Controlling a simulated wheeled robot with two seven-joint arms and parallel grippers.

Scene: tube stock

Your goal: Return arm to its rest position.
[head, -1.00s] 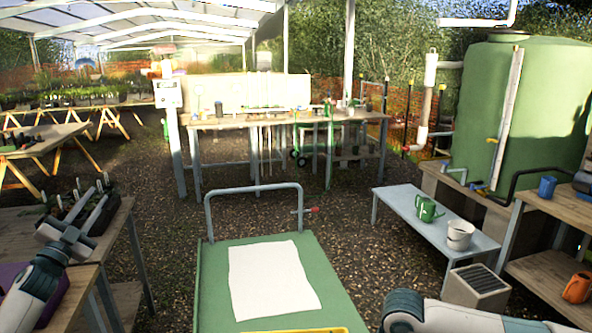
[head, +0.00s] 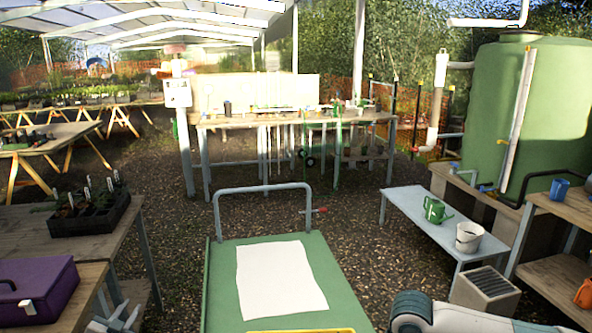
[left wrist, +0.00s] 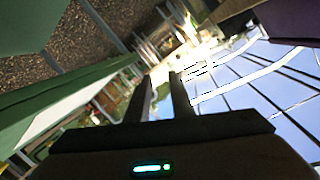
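My left gripper (head: 117,316) shows at the bottom left of the head view, low beside the wooden bench and cut off by the lower edge. In the left wrist view its two dark fingers (left wrist: 161,82) stand apart with nothing between them. A white rounded part of my right arm (head: 450,314) shows at the bottom right of the head view. My right gripper is outside both views.
A purple case (head: 40,291) and a black tray of labelled pots (head: 92,212) sit on the left benches. A green cart (head: 225,290) with a white sheet (head: 280,278) stands ahead. A low grey table (head: 405,212) is at right.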

